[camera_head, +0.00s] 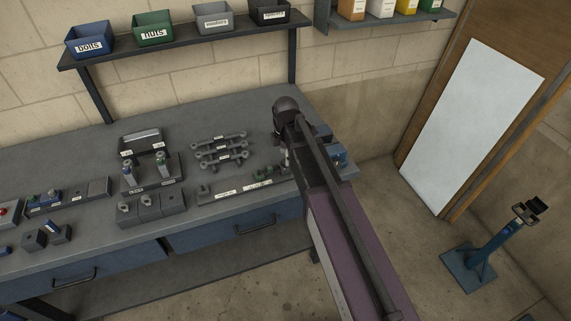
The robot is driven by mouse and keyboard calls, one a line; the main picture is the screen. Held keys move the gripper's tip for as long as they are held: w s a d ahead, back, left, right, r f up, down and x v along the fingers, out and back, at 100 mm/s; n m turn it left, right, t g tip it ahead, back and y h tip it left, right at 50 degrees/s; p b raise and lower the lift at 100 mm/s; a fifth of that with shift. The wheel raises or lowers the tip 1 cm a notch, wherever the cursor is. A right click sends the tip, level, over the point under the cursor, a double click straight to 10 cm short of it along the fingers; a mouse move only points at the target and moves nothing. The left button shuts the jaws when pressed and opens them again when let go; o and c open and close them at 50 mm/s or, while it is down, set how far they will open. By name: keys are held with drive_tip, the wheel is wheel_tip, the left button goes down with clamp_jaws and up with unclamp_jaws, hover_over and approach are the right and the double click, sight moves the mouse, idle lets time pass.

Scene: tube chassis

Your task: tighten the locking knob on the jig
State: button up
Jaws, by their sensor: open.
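My arm reaches from the lower right over the bench's right end. My gripper (284,160) hangs below the dark wrist, open, small and partly hidden by the arm. Near it, a long low grey fixture (232,188) with pale labels lies along the front edge, with small green parts (266,174) at its right end. The labels are too small to read, so I cannot tell which is the jig. I cannot make out the locking knob, and no contact with the gripper is visible.
Several labelled rods (221,149) lie mid-bench. Grey blocks (150,207) stand at the front edge, with more parts at the left. A shelf (185,38) with bins hangs behind. A blue part (340,154) sits beside my arm. A blue stand (486,249) is on the floor.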

drive_tip(key=shift+f+b, duration=0.75)
drive_tip(key=shift+f, duration=0.25)
clamp_jaws()
